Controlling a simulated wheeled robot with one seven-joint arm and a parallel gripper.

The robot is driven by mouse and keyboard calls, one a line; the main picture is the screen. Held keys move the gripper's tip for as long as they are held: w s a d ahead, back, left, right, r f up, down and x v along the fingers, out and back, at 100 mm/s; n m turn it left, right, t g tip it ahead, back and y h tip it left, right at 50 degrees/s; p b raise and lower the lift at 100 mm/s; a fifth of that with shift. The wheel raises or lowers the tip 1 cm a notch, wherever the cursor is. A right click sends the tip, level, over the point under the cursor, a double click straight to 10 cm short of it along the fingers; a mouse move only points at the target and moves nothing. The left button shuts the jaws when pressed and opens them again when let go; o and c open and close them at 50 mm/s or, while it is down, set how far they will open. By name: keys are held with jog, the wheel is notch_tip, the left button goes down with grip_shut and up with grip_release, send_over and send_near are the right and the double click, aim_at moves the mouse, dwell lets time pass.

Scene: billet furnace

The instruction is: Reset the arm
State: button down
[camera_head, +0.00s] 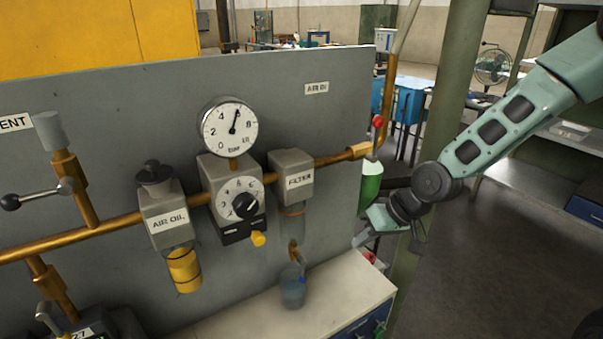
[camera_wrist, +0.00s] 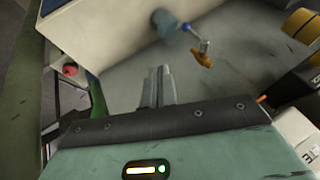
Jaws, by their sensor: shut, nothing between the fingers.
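My gripper (camera_head: 362,238) hangs in the right half of the head view, at the end of my bent teal arm. It is in front of the right end of the grey panel and above the white-topped cabinet. In the wrist view its two fingers (camera_wrist: 160,84) lie together with nothing between them. The fingers appear apart from the panel and the pipework.
The grey panel (camera_head: 110,108) carries a copper pipe (camera_head: 110,226), a pressure gauge (camera_head: 230,127), a regulator (camera_head: 232,196), an air oil unit (camera_head: 166,212) and a filter (camera_head: 291,178). A cup (camera_head: 293,286) stands on the cabinet (camera_head: 345,292). Open floor (camera_head: 490,270) lies right.

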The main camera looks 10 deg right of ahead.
jog(key=s+a+r+n+g+h, duration=0.1)
jog(key=s+a+r, duration=0.2)
jog(key=s, duration=0.5)
jog(key=s+a+r+n+g+h, duration=0.1)
jog(key=s+a+r, duration=0.3)
jog(key=s, duration=0.4)
jog(key=s+a+r+n+g+h, duration=0.1)
jog(key=s+a+r+n+h, duration=0.2)
jog(key=s, duration=0.5)
notch_tip(320, 180, up, 2)
jog(key=shift+s+a+r, duration=0.15)
jog(key=shift+s+a, duration=0.15)
jog(key=shift+a, duration=0.2)
